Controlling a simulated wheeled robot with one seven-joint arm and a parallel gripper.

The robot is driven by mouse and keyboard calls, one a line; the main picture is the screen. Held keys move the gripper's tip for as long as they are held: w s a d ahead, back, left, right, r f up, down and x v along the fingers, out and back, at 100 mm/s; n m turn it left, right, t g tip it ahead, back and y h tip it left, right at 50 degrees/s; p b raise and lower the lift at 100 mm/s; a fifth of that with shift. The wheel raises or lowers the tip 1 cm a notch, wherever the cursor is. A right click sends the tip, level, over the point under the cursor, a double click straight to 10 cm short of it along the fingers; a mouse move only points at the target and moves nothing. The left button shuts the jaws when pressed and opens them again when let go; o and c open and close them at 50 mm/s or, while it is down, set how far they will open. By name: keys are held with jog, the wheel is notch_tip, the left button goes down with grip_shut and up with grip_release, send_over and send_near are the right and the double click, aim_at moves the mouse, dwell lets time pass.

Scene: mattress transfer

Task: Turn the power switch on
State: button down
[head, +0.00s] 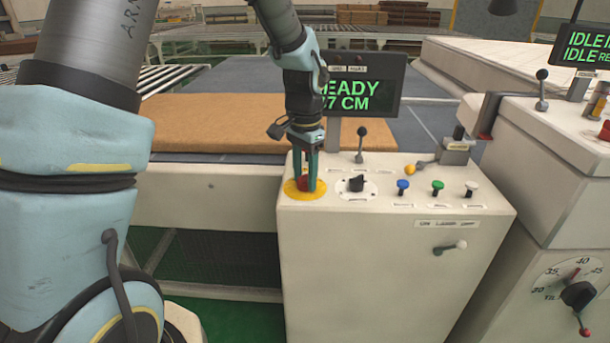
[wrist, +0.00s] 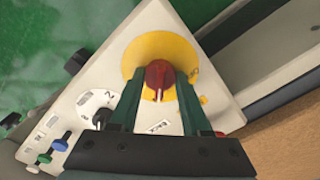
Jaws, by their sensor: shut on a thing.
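The power switch is a red rotary knob on a round yellow plate (head: 292,191) at the left of the control box's top panel. In the wrist view the red knob (wrist: 158,75) shows a pale line along its handle, on the yellow plate (wrist: 150,48). My gripper (head: 309,186) points down from above the panel. In the wrist view its two green fingers (wrist: 158,88) are closed on the sides of the red knob. In the head view the fingers partly hide the knob.
The white control box (head: 380,260) also carries a black selector knob (head: 357,184), a lever (head: 361,145), and blue (head: 403,186), green (head: 438,187) and white (head: 471,188) buttons. A display (head: 360,88) showing green text stands behind my gripper. A second console (head: 545,160) is at right.

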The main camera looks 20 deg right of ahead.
aim_at(304, 175)
jog(key=shift+c, duration=1.8)
grip_release()
jog(key=shift+r, duration=0.1)
notch_tip(304, 175, up, 11)
jog(key=b, duration=0.2)
jog(key=shift+f, duration=0.2)
jog(key=shift+a, duration=0.1)
jog(key=s+a+f+n, duration=0.1)
jog(key=a+n, duration=0.3)
jog(key=a, duration=0.6)
jog(key=s+a+f+n+t, duration=0.1)
jog(key=a+f+n, duration=0.3)
jog(key=a, duration=0.6)
jog(key=s+a+f+n, duration=0.2)
jog(key=a+n, duration=0.3)
jog(key=a, duration=0.5)
jog(key=shift+f+t, duration=0.3)
jog(key=shift+f, duration=0.45)
